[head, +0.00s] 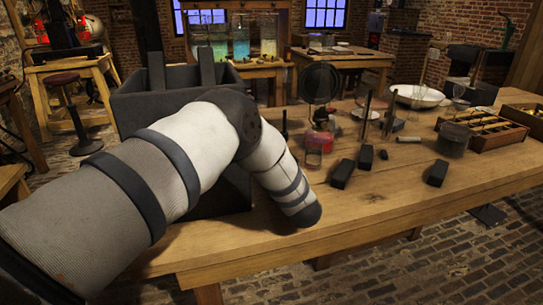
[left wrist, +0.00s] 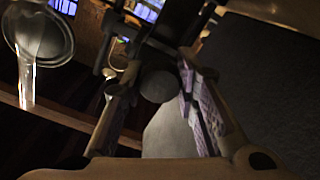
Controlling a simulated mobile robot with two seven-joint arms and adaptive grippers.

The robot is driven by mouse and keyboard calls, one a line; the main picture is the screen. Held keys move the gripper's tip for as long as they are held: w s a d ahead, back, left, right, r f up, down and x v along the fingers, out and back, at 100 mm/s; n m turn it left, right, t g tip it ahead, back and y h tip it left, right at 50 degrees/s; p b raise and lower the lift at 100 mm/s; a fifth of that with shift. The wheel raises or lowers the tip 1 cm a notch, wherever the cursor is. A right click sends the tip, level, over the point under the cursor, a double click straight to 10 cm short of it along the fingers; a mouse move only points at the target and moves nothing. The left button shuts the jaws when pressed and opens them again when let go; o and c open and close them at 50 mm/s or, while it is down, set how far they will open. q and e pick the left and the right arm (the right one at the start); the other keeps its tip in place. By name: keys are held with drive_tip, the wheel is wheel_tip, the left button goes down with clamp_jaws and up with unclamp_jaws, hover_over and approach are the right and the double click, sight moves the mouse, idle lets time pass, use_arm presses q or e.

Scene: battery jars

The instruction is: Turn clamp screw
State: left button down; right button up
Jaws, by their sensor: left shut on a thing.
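My left gripper (left wrist: 156,82) shows in the left wrist view with one finger on each side of a dark rounded knob (left wrist: 158,86), which looks like the clamp screw. The fingers are closed on it. A dark bar or frame lies just beyond the knob, in shadow. A pale tapered surface shows below it between the fingers. In the head view my left arm reaches across the table's left end and bends down; its gripper and the screw are hidden there. My right gripper is in neither view.
A large dark box (head: 136,112) with uprights stands behind my left arm. The wooden table (head: 400,205) holds black blocks (head: 343,173), a round glass disc (head: 319,83), a white bowl (head: 418,97) and a wooden tray (head: 500,137). The table's front right is clear.

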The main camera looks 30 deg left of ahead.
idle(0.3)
use_arm(q)
drive_tip(key=c, duration=1.2)
unclamp_jaws()
drive_tip(key=v, duration=1.2)
